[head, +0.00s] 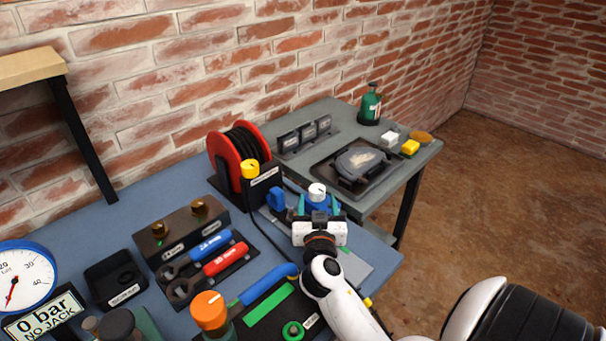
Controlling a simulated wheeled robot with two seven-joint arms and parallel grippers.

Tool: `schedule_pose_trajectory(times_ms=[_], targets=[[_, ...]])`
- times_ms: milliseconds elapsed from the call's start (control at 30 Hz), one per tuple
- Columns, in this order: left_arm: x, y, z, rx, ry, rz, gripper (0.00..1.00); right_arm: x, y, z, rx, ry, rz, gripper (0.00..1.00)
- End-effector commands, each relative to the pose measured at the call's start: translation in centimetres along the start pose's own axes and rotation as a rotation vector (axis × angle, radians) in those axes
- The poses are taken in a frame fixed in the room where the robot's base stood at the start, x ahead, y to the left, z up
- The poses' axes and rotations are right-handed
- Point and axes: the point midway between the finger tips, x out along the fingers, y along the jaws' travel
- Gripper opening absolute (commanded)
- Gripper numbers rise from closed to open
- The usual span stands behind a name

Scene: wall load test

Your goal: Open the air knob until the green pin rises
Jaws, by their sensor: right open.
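My right gripper (319,208) reaches in from the lower right over the blue bench. Its teal fingertips are apart, on either side of a blue fitting topped by a white knob (317,191). I cannot tell whether they touch it. A yellow knob (250,168) tops a dark labelled block beside the red hose reel. An orange knob (209,309) stands at the front. The labels are too small to read, so I cannot tell which is the air knob. I cannot make out a raised green pin. My left gripper is not in view.
The blue bench (150,210) carries a red hose reel (226,160), blue and red wrenches (222,258), and a gauge (22,280) above a "0 bar NO JACK" sign (45,318). Open floor lies right.

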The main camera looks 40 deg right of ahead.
Motion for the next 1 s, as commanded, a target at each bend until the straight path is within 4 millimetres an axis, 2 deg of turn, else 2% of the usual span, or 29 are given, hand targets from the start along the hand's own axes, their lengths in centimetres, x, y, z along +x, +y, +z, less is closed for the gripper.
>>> schedule_pose_trajectory(times_ms=[167,400,533,900,1000], targets=[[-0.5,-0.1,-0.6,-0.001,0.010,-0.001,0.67,1.6,0.0,0.2,-0.002,-0.001,0.000,0.59],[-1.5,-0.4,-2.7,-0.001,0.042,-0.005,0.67,5.4,0.0,0.2,-0.002,0.000,-0.001,0.59],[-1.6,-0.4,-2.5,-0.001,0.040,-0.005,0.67,6.8,0.0,0.1,-0.001,0.001,0.001,0.59],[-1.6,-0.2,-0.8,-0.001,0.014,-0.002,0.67,7.5,0.0,0.0,0.001,0.001,0.000,0.59],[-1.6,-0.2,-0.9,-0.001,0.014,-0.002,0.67,7.5,0.0,0.0,0.001,0.001,0.000,0.44]])
